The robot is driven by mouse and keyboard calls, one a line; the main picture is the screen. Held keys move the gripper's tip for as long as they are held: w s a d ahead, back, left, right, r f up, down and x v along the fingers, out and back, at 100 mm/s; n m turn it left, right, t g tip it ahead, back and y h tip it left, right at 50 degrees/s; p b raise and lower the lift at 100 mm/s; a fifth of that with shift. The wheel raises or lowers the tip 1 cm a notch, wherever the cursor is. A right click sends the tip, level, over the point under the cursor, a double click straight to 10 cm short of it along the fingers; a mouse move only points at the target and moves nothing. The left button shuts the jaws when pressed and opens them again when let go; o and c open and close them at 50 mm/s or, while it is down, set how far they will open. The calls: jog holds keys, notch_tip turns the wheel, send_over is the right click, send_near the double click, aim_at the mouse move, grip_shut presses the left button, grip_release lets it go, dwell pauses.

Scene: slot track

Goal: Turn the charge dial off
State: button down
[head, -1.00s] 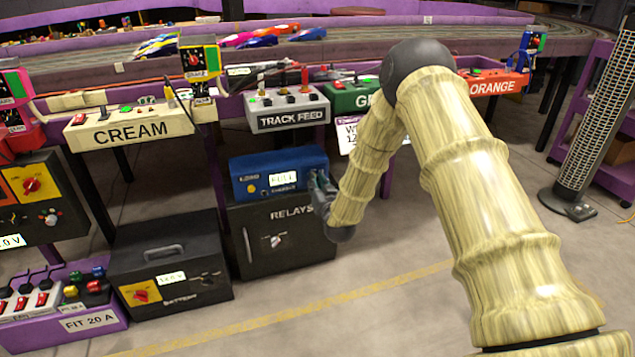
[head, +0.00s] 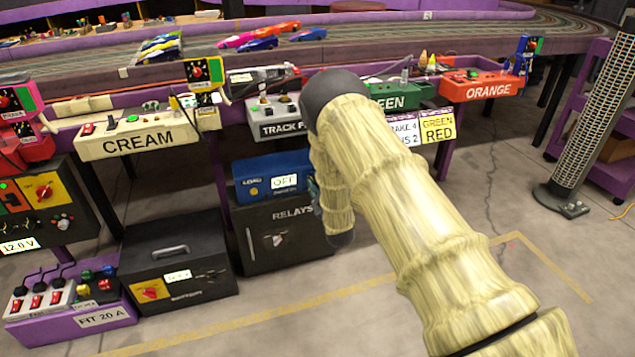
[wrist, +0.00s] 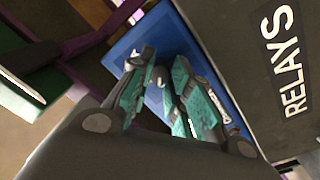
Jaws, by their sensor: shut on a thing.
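The blue charger box (head: 246,188) sits on top of the black RELAYS cabinet (head: 262,253). Its display (head: 284,182) reads OFF. My gripper is at the box's right end, mostly hidden behind my arm in the head view. In the wrist view my gripper (wrist: 161,68) reaches the blue face (wrist: 124,45), its green-padded fingers shut on the charge dial. A small pale mark of the dial (wrist: 161,82) shows between the fingers; the rest of it is hidden.
A black battery box (head: 172,258) stands left of the cabinet. The CREAM panel (head: 150,139), the TRACK FEED box (head: 268,128) and the table edge are above. Open floor lies to the right, before a tall grille tower (head: 600,120).

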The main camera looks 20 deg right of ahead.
jog(key=shift+f+n+p, duration=0.1)
jog(key=shift+n+p, duration=0.2)
jog(key=shift+n, duration=0.5)
jog(key=c, duration=1.3)
grip_release()
jog(key=shift+s, duration=0.1)
jog(key=s, duration=1.1)
jog(key=shift+s+f, duration=0.25)
jog(key=shift+s, duration=0.15)
